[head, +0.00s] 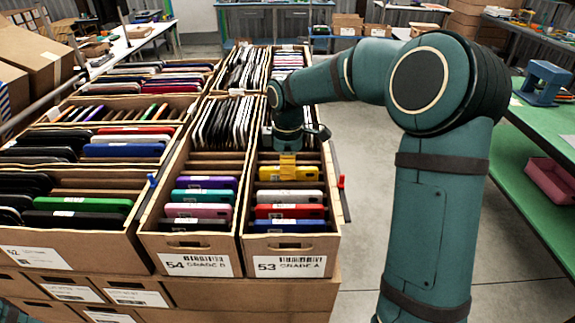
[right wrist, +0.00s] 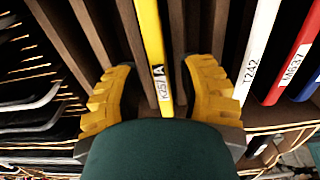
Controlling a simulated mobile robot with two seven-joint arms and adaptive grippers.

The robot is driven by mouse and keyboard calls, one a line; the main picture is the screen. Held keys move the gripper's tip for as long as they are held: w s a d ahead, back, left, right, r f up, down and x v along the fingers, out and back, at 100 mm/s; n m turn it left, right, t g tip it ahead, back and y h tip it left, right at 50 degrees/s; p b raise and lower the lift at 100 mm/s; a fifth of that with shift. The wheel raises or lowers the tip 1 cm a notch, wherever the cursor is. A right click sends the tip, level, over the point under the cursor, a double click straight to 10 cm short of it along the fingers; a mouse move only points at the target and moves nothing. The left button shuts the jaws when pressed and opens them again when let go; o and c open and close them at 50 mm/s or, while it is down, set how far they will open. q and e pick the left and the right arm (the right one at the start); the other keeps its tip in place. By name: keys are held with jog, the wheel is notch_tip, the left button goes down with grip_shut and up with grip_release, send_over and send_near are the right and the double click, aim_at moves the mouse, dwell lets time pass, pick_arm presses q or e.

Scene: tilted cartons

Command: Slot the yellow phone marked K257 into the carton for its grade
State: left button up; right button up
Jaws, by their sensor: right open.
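The yellow phone (head: 302,173) stands in a slot of the carton labelled 53 GRADE A (head: 318,244), behind a white phone (head: 300,196). In the right wrist view the yellow phone (right wrist: 150,40) shows a K257 label and a small black mark that looks like an A. My right gripper (head: 287,165) is open just above it. Its yellow fingers (right wrist: 158,72) are on either side of the phone, apart from it. The carton labelled 54 GRADE B (head: 165,240) stands to the left. My left gripper is not in view.
Red and blue phones stand in front of the white phone, marked T242 (right wrist: 258,50). Brown dividers line the slots. Carton 54 holds purple, teal and pink phones with empty slots behind. A green bench (head: 530,170) stands at the right beyond clear floor.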

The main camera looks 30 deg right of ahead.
notch_tip(320, 180, up, 12)
dwell(0.5)
notch_tip(320, 180, up, 7)
jog(key=p, duration=0.7)
dwell(0.4)
jog(key=shift+s, duration=0.1)
